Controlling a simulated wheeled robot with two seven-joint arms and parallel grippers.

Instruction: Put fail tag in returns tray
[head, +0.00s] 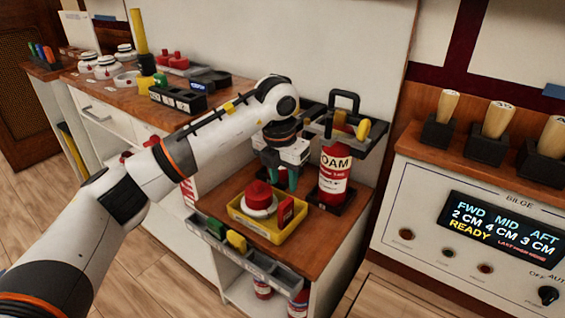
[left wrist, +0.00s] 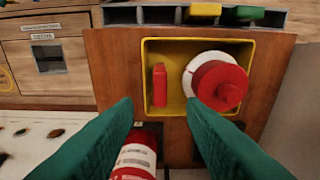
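A red tag (head: 286,212), which may be the fail tag, stands on edge in the yellow tray (head: 281,238), toward its right side. It also shows in the left wrist view (left wrist: 159,85). A white disc with a red knob (head: 259,195) sits beside it in the same tray. My left gripper (head: 281,178) is above and behind the tray, its green fingers apart with nothing between them. In the left wrist view the open fingers (left wrist: 160,108) point toward the tray. My right gripper is not in view. No tray label is readable.
A grey slotted rack (head: 262,265) along the shelf's front edge holds a green tag (head: 215,227) and a yellow tag (head: 236,240). A bilge panel (head: 505,232) is at right.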

